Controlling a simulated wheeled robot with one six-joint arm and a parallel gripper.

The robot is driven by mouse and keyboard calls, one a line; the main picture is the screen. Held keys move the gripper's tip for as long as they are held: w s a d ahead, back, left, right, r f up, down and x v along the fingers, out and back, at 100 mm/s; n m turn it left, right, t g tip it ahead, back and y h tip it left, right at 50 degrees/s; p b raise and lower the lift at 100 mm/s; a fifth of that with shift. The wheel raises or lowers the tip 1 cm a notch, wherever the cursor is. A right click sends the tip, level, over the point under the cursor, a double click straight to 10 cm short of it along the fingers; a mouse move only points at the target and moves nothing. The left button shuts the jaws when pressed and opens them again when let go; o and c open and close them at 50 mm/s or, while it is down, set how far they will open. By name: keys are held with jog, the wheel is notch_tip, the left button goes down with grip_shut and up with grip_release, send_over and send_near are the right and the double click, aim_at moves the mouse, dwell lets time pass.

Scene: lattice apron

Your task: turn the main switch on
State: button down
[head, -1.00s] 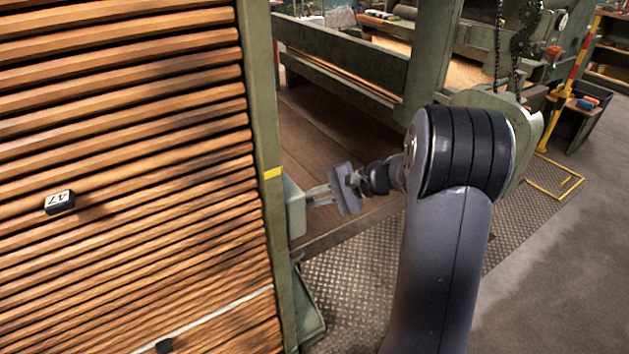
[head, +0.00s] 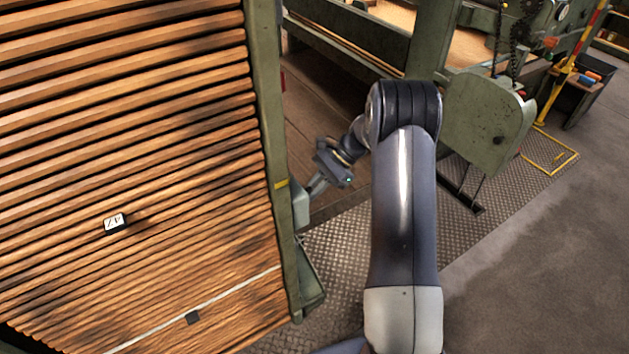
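A pale grey-green box (head: 301,208) is fixed to the side of the green post (head: 273,120), just below a yellow band. No switch handle can be made out on it; its right-hand face is turned away from the head view. My gripper (head: 311,190) is at the upper right of this box, pointing down and left at it. The fingertips are very close to the box; I cannot tell if they touch it. The fingers are small and partly overlapped, so their opening is unclear. I see nothing held.
A green tray-like part (head: 311,285) sits low by the post. A green machine housing (head: 490,120) stands behind my arm. Checker-plate floor (head: 335,255) and open grey floor lie right.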

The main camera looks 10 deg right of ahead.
jog(key=shift+g+p, duration=0.45)
jog(key=shift+g, duration=0.05)
jog(key=c, duration=1.5)
grip_release()
jog(key=shift+o, duration=0.2)
jog(key=shift+w, duration=0.1)
jog(key=b+v, duration=0.1)
jog(key=v, duration=0.9)
jog(key=shift+d+r, duration=0.15)
jog(key=shift+r, duration=0.2)
jog(key=shift+w, duration=0.1)
